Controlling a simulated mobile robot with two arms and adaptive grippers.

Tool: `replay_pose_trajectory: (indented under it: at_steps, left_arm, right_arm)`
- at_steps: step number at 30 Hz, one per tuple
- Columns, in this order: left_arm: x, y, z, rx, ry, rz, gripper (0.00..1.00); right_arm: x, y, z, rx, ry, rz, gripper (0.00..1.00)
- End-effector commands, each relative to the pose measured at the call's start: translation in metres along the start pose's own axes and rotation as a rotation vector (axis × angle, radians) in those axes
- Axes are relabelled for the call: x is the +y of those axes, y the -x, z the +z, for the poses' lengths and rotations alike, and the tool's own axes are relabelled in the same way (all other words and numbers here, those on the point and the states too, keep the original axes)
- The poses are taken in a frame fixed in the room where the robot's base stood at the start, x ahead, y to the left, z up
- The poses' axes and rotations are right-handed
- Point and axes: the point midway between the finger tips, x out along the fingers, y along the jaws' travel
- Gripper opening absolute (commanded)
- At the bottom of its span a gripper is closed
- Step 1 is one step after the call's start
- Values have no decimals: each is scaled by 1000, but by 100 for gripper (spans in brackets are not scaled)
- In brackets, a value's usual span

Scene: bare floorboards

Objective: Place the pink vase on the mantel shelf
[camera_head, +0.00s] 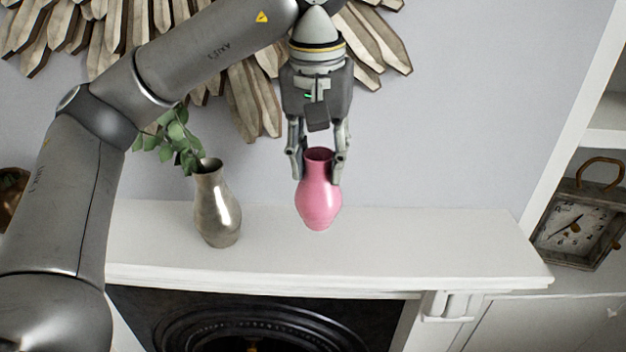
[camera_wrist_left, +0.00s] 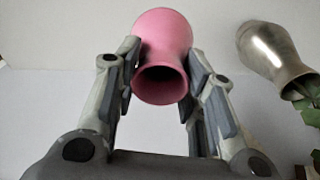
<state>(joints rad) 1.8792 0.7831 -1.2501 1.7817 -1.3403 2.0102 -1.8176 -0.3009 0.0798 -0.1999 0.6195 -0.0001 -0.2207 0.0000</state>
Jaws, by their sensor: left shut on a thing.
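My left gripper (camera_head: 319,163) comes down from above and is shut on the vase's neck, one finger on each side. In the left wrist view the vase (camera_wrist_left: 165,45) sits between the two fingers (camera_wrist_left: 162,85), its dark mouth facing the camera. I cannot tell for sure whether the vase's base touches the shelf. My right gripper is in neither view.
A silver vase (camera_head: 217,207) with green leaves (camera_head: 176,140) stands on the shelf left of the pink vase. A wooden wall ornament (camera_head: 250,95) hangs behind. A clock (camera_head: 578,222) sits in the alcove at right. The shelf right of the pink vase is clear.

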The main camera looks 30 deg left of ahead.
Motion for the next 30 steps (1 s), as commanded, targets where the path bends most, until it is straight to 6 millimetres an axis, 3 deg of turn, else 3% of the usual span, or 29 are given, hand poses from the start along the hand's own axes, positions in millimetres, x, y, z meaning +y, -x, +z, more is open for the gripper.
replay_pose_trajectory:
  at_steps: [6, 14, 21, 30]
  left_arm:
    - [-12, -32, -18, -2, 1, -1, 0]
    - [-19, -51, -30, -2, 1, -1, 0]
    - [-19, -76, -27, -1, 0, -2, 0]
    - [-18, -84, -26, 2, 0, 1, 0]
  right_arm:
    - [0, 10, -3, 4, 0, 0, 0]
    - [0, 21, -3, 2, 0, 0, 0]
    - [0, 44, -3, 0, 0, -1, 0]
    - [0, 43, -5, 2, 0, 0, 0]
